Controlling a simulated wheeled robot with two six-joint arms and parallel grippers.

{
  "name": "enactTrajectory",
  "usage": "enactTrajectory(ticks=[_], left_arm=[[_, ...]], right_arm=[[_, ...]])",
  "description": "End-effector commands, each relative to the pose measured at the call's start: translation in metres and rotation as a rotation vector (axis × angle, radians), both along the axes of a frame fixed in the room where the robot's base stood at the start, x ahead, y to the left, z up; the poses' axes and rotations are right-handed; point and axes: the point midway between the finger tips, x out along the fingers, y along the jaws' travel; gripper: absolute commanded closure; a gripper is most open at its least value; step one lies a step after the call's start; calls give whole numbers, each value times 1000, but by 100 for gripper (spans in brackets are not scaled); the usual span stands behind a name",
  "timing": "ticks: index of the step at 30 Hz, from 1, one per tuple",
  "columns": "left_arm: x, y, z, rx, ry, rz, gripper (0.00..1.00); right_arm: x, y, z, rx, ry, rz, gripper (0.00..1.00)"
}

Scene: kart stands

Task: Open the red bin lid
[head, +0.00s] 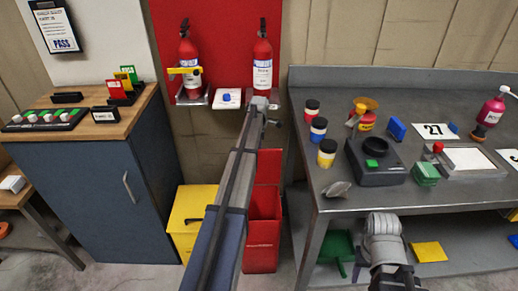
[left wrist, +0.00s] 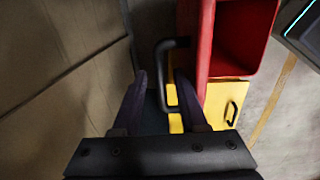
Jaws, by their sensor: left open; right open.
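The red bin (head: 262,232) stands on the floor between the cabinet and the grey bench, partly hidden by my left arm. Its lid (head: 269,167) stands raised behind the opening. In the left wrist view the lid (left wrist: 205,60) shows nearly edge-on beside the open, dark mouth of the red bin (left wrist: 277,12). A black handle (left wrist: 162,72) sticks out from the lid. My left gripper (left wrist: 160,78) is open, with the handle showing between its fingertips; contact is unclear. My right gripper (head: 392,280) is at the bottom edge, in front of the bench, open and empty.
A yellow bin (head: 190,215) with a shut lid stands left of the red one. The blue cabinet (head: 95,190) is further left. The grey bench (head: 310,190), carrying jars and tools, is close on the right. Fire extinguishers (head: 262,65) hang behind.

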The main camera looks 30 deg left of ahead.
Motion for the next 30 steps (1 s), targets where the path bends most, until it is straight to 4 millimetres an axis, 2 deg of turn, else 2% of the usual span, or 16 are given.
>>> enactTrajectory(ticks=[8, 24, 30], left_arm=[[-1, -1, 11, -1, 1, 0, 56], [-4, -3, 75, 0, 0, 0, 56], [-5, -3, 78, 0, 0, 0, 56]], right_arm=[[0, 0, 11, 0, 0, 0, 50], [0, 0, 75, 0, 0, 0, 50], [0, 0, 78, 0, 0, 0, 50]])
